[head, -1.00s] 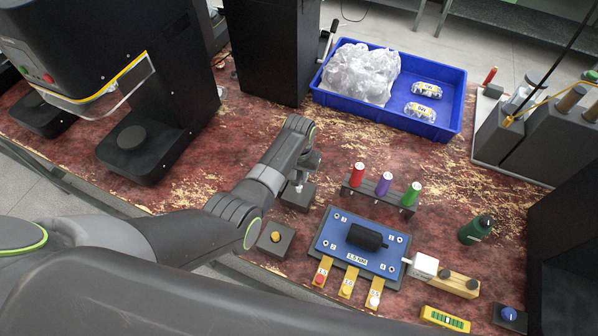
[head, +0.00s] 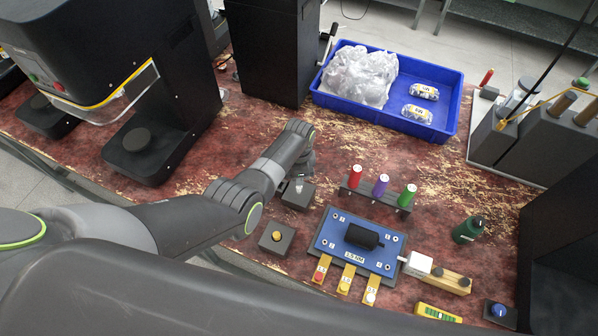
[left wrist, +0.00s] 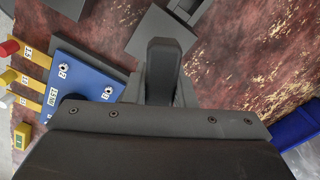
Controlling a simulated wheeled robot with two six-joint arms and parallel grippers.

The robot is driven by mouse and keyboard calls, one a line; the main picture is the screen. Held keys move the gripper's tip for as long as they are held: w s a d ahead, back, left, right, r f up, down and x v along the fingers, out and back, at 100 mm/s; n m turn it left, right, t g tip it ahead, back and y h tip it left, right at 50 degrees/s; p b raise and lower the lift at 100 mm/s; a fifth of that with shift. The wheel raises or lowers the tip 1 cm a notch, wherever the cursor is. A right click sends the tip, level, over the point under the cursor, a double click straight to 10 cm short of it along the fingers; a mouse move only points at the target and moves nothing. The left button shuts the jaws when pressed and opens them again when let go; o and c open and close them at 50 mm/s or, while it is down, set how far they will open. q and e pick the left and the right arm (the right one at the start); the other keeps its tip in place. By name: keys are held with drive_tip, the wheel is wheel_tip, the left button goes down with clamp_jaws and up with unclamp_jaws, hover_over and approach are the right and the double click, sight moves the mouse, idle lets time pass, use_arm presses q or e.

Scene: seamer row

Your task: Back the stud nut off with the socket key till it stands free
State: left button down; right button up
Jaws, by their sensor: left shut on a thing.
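My left gripper (head: 301,177) is at the middle of the table, pointing down over a small dark block (head: 291,201). It is shut on a small pale piece that shows just under the fingers, seemingly the socket key (head: 299,185). The key's lower end is at or just above the block; I cannot tell whether it is seated. The stud nut cannot be made out and is probably hidden under the key. In the left wrist view the dark fingers (left wrist: 163,72) stand over the block and hide the key. My right gripper is not in view.
A blue plate (head: 328,240) carrying a black part and yellow tabs lies to the right. A rack (head: 369,192) with red, purple and green handles stands behind it. A yellow-button block (head: 277,237) is near the front. A blue bin (head: 440,133) stands at the back.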

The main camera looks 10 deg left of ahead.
use_arm(q)
drive_tip(key=shift+m, duration=0.6)
drive_tip(key=shift+f+b, duration=0.35)
drive_tip(key=shift+f, duration=0.2)
idle(0.9)
drive_tip(key=shift+s, duration=0.1)
drive_tip(key=n, duration=0.3)
drive_tip(key=shift+n, duration=0.3)
drive_tip(key=shift+s, duration=0.1)
drive_tip(key=shift+f+n+p, duration=0.1)
drive_tip(key=shift+n+p, duration=0.2)
drive_tip(key=shift+n, duration=1.8)
drive_tip(key=shift+s, duration=0.1)
